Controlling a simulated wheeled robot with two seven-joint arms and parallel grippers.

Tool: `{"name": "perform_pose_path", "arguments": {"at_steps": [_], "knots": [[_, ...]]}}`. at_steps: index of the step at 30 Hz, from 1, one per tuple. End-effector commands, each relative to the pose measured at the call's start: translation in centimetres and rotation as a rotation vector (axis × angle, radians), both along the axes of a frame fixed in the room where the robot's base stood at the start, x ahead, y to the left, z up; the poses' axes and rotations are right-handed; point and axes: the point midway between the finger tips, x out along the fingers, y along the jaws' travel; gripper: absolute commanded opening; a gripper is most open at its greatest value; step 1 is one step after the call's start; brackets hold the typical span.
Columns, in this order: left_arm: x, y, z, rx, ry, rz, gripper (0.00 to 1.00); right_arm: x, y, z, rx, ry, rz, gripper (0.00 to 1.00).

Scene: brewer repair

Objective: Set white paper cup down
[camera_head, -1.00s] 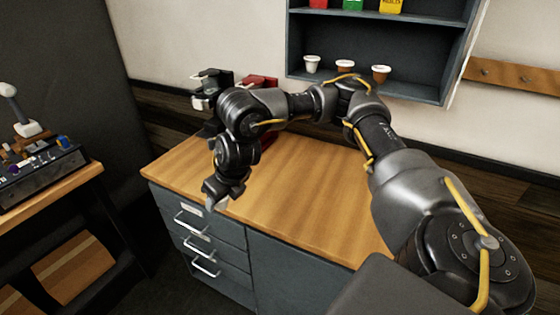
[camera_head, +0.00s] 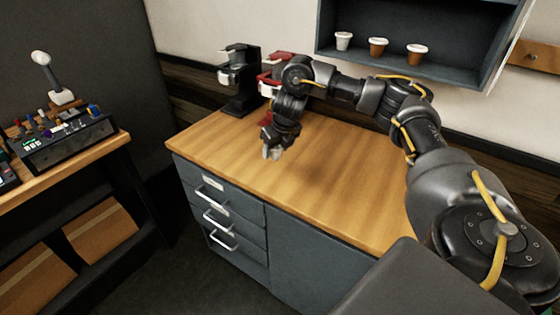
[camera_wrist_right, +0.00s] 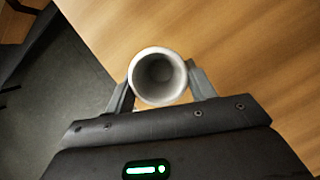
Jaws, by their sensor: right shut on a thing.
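The white paper cup (camera_wrist_right: 158,77) is between the two fingers of my right gripper (camera_head: 273,150) in the right wrist view. Its round open rim faces that camera, and it looks empty inside. The gripper is shut on it, with one finger on each side. In the head view the gripper is over the left part of the wooden countertop (camera_head: 330,190), near its front edge. There the cup is too small to separate clearly from the fingers. I cannot tell whether its base touches the wood. My left gripper is not in view.
A black brewer (camera_head: 240,85) and a partly hidden red brewer (camera_head: 272,72) stand at the counter's back left. Several small cups sit on the wall shelf (camera_head: 395,72). Grey drawers (camera_head: 220,205) are below the counter. The counter's middle is clear.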

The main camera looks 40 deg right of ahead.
Motion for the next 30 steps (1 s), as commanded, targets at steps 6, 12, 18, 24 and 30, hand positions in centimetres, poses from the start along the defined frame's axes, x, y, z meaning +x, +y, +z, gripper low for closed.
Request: {"name": "perform_pose_path", "arguments": {"at_steps": [6, 12, 18, 24, 30], "knots": [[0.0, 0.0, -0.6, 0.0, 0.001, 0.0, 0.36, 0.9, -1.6, -2.1, 0.001, 0.0, -0.001, 0.34], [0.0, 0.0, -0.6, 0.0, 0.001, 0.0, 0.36, 1.1, -1.8, -2.5, 0.002, -0.002, 0.001, 0.34], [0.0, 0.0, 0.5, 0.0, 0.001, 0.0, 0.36, 1.2, -2.4, -4.8, 0.0, 0.003, 0.0, 0.34], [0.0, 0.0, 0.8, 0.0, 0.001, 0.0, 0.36, 1.3, -2.4, -6.3, 0.0, -0.002, 0.001, 0.34], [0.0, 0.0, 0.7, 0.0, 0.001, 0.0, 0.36, 1.3, -2.4, -6.4, 0.001, -0.001, 0.001, 0.61]]}}
